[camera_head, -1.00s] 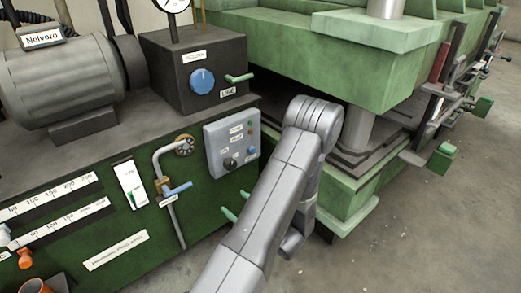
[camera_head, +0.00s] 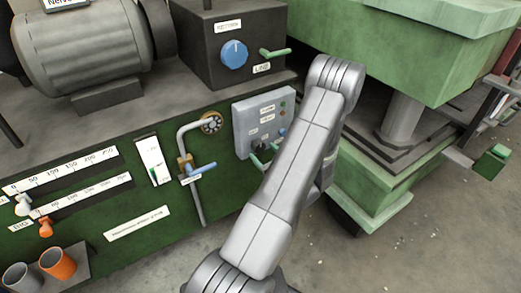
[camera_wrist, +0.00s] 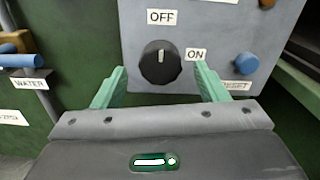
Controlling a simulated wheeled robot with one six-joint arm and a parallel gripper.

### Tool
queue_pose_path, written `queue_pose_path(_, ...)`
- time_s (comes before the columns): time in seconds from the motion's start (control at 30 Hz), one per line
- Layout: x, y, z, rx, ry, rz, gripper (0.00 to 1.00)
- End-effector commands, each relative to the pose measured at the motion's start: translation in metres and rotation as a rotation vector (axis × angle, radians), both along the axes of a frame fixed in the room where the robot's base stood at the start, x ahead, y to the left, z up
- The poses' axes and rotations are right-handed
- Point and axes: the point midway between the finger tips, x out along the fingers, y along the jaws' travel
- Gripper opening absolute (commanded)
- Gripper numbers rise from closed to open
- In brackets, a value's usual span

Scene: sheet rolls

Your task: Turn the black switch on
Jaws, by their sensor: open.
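The black switch (camera_wrist: 160,63) is a round knob on the grey control panel (camera_wrist: 200,20), which also shows in the head view (camera_head: 243,118). Its white mark points up toward the OFF label (camera_wrist: 161,17); the ON label (camera_wrist: 196,55) is to its right. My gripper (camera_wrist: 160,70) is open, with one green finger on each side of the knob in the wrist view. I cannot tell whether the fingers touch it or are still short of it. In the head view my arm hides part of the panel, and the fingers are hard to make out.
A blue button (camera_wrist: 247,64) is close to the right finger. A blue-handled valve on a pipe (camera_head: 200,170) stands left of the panel. A black box with a blue dial (camera_head: 233,54) is above. The green press (camera_head: 395,50) stands at the right.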

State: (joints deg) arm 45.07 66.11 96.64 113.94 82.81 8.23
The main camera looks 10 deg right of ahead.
Motion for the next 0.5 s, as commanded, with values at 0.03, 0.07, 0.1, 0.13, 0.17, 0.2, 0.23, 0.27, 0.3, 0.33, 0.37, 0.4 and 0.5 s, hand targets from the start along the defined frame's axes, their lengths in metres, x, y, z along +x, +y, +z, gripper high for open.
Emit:
queue_pose_path(0.03,0.008,0.004,0.000,-0.002,-0.001,0.003,0.67)
queue_pose_path(0.07,0.012,0.005,-0.001,-0.002,-0.001,0.003,0.67)
queue_pose_path(0.1,0.017,0.007,0.000,-0.002,-0.001,0.002,0.67)
queue_pose_path(0.13,0.020,0.008,0.000,-0.001,-0.001,0.002,0.67)
queue_pose_path(0.17,0.023,0.009,0.000,-0.001,-0.001,0.001,0.67)
queue_pose_path(0.2,0.025,0.010,0.000,-0.001,0.000,0.001,0.67)
queue_pose_path(0.23,0.027,0.010,0.000,-0.001,0.000,0.001,0.67)
queue_pose_path(0.27,0.028,0.011,0.000,0.000,0.000,0.000,0.67)
queue_pose_path(0.3,0.030,0.011,0.000,0.000,0.000,0.000,0.67)
queue_pose_path(0.33,0.031,0.011,0.000,0.000,0.000,0.000,0.67)
queue_pose_path(0.37,0.031,0.011,0.000,0.000,0.000,-0.001,0.67)
queue_pose_path(0.4,0.031,0.011,0.000,0.000,0.000,-0.001,0.67)
queue_pose_path(0.5,0.031,0.011,0.000,0.000,0.000,-0.001,0.67)
